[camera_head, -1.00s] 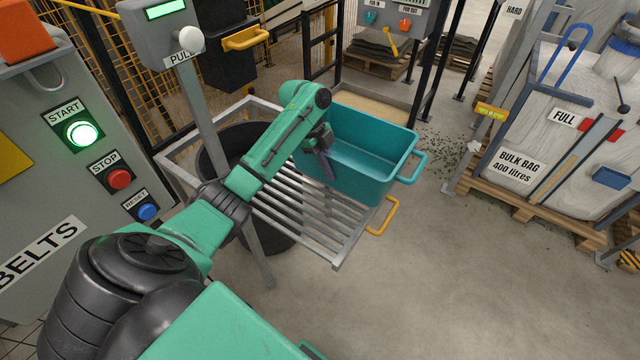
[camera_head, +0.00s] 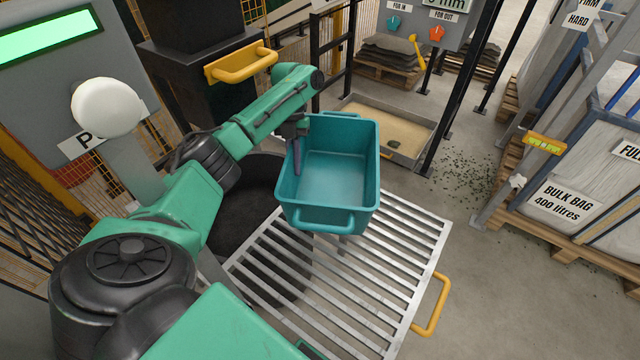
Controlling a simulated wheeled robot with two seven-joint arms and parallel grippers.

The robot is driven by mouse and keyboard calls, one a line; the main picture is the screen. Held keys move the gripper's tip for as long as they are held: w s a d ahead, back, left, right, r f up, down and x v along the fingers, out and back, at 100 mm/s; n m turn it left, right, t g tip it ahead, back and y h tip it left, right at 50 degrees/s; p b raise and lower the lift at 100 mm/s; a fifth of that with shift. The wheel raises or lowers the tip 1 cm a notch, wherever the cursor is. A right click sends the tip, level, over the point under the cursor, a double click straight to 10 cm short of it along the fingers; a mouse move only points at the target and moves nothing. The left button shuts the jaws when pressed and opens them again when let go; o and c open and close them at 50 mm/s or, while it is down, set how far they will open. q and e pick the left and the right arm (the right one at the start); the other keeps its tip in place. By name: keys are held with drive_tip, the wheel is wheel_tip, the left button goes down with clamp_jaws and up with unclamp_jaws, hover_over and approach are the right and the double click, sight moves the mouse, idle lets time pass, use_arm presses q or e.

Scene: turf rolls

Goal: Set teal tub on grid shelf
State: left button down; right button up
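The teal tub (camera_head: 333,170) is an open, empty rectangular bin, upright, with a handle on its near side. It is over the far part of the grid shelf (camera_head: 385,262), a grey frame of metal bars. It looks raised above the bars, but its underside is hidden, so I cannot tell the gap. My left gripper (camera_head: 296,150) is at the tub's left wall, with one dark finger inside the tub. It looks shut on that wall's rim; the other finger is hidden. My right gripper is not in view.
A yellow handle (camera_head: 432,305) sticks out from the shelf's right edge. A black round bin (camera_head: 250,215) stands beneath and left of the shelf. A post with a white knob (camera_head: 107,107) is at left. A sand tray (camera_head: 395,128) lies beyond. Open floor is at right.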

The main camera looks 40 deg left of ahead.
use_arm(q)
drive_tip(key=s, duration=0.1)
drive_tip(key=s+d, duration=0.1)
drive_tip(key=s+d+p, duration=0.1)
drive_tip(key=shift+d+r, duration=0.2)
drive_tip(key=shift+r, duration=0.05)
drive_tip(key=s+d+f, duration=0.1)
drive_tip(key=s+d, duration=0.2)
drive_tip(key=s+d+f+p, duration=0.1)
drive_tip(key=s+d, duration=0.2)
drive_tip(key=s, duration=0.1)
drive_tip(key=s+d+f+p, duration=0.1)
drive_tip(key=s+d, duration=0.2)
drive_tip(key=s, duration=0.1)
drive_tip(key=shift+s+d, duration=0.15)
drive_tip(key=shift+s, duration=0.1)
drive_tip(key=shift+f, duration=0.4)
drive_tip(key=c, duration=1)
unclamp_jaws()
drive_tip(key=shift+c, duration=0.2)
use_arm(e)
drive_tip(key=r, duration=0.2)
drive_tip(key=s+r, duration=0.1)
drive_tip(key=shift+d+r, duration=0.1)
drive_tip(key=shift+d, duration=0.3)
